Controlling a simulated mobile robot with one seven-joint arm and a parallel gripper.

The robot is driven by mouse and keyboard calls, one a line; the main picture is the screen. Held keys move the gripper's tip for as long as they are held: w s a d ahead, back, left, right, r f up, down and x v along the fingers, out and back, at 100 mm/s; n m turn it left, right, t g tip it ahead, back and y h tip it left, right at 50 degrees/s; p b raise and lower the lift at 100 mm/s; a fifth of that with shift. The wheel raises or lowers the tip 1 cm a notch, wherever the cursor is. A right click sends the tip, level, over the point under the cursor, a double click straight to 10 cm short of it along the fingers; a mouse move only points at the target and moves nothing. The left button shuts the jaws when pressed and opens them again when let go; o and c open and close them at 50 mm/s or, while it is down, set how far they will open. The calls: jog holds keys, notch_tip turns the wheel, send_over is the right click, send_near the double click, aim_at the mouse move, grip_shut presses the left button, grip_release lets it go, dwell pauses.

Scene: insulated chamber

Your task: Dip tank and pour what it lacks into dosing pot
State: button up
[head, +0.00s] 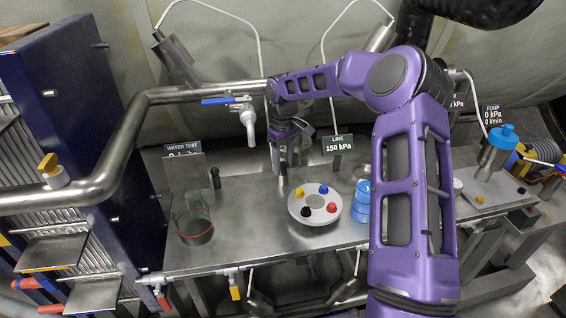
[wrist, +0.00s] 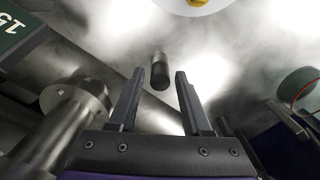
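My gripper (head: 283,165) points down over the back of the steel bench, left of the LINE sign. In the wrist view its two fingers are open, with nothing held between them. A small black-and-grey cylinder (wrist: 159,72) stands just beyond the fingertips, in line with the gap; it is partly hidden by my gripper in the head view. A clear glass vessel with a red ring (head: 193,228) stands at the front left of the bench. A blue bottle (head: 361,203) stands beside my arm, partly hidden by it. I cannot tell which thing is the dosing pot or the tank.
A round white tray (head: 297,210) with yellow, blue, red and black pieces lies mid-bench. A green-topped black stick (head: 215,178) stands by the WATER TEST sign (head: 183,150). A pipe with a blue-handled valve (head: 247,115) hangs behind. A blue-capped steel bottle (head: 497,152) is at right.

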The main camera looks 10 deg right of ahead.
grip_shut()
jog(key=shift+r, duration=0.1)
dwell(1.1)
